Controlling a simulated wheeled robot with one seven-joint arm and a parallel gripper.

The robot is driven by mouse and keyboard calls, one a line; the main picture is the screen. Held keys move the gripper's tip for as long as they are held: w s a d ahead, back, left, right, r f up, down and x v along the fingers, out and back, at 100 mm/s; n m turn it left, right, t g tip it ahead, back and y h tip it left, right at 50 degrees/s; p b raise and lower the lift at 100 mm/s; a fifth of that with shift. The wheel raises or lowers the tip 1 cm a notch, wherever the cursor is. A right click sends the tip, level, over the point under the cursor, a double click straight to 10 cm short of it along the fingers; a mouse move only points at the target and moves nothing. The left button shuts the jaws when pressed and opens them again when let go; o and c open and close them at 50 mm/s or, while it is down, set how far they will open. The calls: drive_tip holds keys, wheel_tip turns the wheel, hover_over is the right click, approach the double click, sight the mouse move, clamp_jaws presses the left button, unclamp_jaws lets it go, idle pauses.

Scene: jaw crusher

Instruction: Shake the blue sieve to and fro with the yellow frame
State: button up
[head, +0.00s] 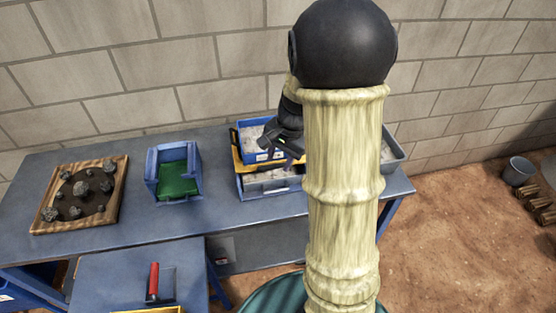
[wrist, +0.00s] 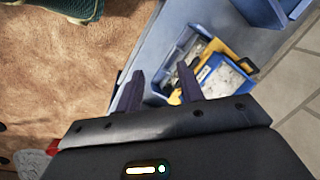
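The blue sieve (head: 246,151) holds pale grey stones and sits on the yellow frame (head: 239,167) at the back right of the bench. In the wrist view the sieve (wrist: 204,75) and the yellow frame (wrist: 214,46) lie beyond my fingertips, with a black handle at one end. My gripper (head: 281,147) is in front of the sieve's right part and partly hides it. The wrist view shows the gripper (wrist: 160,80) open, with nothing between its two dark fingers. I cannot tell the exact gap to the frame.
A grey-blue tray (head: 268,190) with pale stones stands below the frame. Another grey tray (head: 397,163) is partly hidden behind my arm. A blue box with a green inside (head: 177,180) and a wooden tray of rocks (head: 118,205) stand leftward. A brick wall (head: 180,60) closes the back.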

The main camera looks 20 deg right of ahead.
drive_tip(key=s+a+n+t+h, duration=0.1)
drive_tip(key=s+a+n, duration=0.7)
drive_tip(key=s+n, duration=0.3)
drive_tip(key=shift+s+r+h, duration=0.2)
drive_tip(key=shift+s+h, duration=0.05)
drive_tip(key=shift+h, duration=0.15)
